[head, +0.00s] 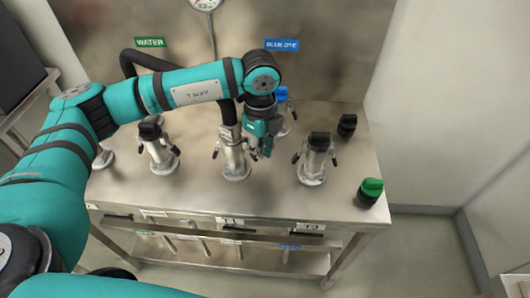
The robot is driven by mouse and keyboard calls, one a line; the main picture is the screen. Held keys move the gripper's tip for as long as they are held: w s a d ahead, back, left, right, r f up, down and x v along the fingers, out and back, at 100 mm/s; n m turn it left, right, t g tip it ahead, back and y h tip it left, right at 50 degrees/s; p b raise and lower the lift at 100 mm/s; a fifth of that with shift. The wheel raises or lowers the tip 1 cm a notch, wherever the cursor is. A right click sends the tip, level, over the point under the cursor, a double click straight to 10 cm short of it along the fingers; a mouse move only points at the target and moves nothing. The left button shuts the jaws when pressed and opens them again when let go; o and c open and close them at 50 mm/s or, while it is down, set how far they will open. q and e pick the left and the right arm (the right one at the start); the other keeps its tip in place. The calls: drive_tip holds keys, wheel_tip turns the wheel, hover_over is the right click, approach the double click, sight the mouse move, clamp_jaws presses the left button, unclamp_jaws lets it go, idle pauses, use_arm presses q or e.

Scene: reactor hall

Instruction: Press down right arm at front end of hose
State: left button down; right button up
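The black hose (131,60) runs from the back left behind my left arm. It comes down to its front end, a metal coupling (230,134), on the silver middle fitting (235,164) of the bench. A small lever arm (216,151) shows on the left side of that coupling. The right lever arm is not clearly visible; my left gripper covers that side. My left gripper (261,152) points down just right of the coupling. I cannot tell whether it touches the coupling, and its finger gap is too small to judge. My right gripper is out of view.
Capped fittings with side levers stand left (161,157) and right (312,166) on the steel bench (350,190). A blue-topped fitting (282,94) is behind my gripper. A green knob (371,189) and a black cap (347,125) are at right. WATER (150,43) and BLUE DYE (282,45) signs hang behind.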

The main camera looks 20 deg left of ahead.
use_arm(q)
drive_tip(key=shift+w+d+r, duration=0.15)
drive_tip(key=shift+d+r, duration=0.05)
drive_tip(key=shift+r, duration=0.05)
wheel_tip(320, 180, up, 6)
drive_tip(key=p, duration=0.4)
drive_tip(key=shift+d+r, duration=0.25)
drive_tip(key=shift+d, duration=0.05)
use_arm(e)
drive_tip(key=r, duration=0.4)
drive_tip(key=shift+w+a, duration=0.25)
